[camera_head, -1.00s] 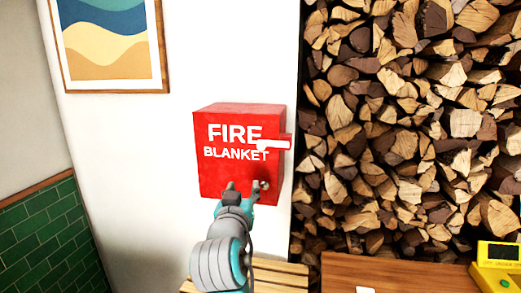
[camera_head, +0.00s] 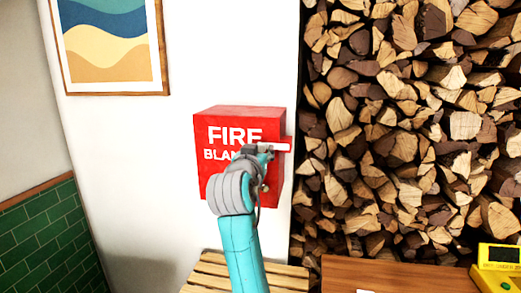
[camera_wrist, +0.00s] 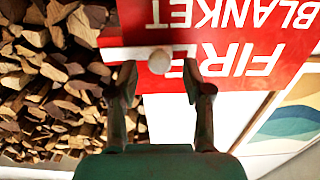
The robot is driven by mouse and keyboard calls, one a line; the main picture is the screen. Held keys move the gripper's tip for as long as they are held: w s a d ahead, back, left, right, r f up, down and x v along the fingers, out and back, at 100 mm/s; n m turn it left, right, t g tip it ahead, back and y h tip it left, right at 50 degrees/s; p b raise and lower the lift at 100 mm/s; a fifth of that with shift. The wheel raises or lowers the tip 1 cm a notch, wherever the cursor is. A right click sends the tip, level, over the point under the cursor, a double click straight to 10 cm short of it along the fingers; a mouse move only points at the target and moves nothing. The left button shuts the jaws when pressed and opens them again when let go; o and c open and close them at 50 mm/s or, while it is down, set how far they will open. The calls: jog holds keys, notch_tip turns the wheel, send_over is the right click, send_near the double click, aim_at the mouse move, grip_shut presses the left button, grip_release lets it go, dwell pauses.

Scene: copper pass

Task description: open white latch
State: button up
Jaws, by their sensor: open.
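The white latch (camera_head: 277,147) lies across the right front edge of the red fire blanket box (camera_head: 224,122), on the white wall. Its bar looks roughly horizontal in the head view, and my gripper hides its left end. In the wrist view the latch (camera_wrist: 130,53) shows as a pale bar with a round knob (camera_wrist: 159,62). My gripper (camera_head: 258,151) is in front of the box at the latch. In the wrist view my gripper (camera_wrist: 159,78) is open, its two fingertips on either side of the knob. I cannot tell whether they touch it.
Stacked firewood (camera_head: 420,130) fills the right side beside the box. A slatted wooden surface (camera_head: 205,270) and a brown wooden top (camera_head: 400,277) with a yellow device (camera_head: 497,268) are below. A framed picture (camera_head: 112,45) hangs at upper left.

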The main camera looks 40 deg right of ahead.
jog(key=shift+x, duration=1.05)
grip_shut()
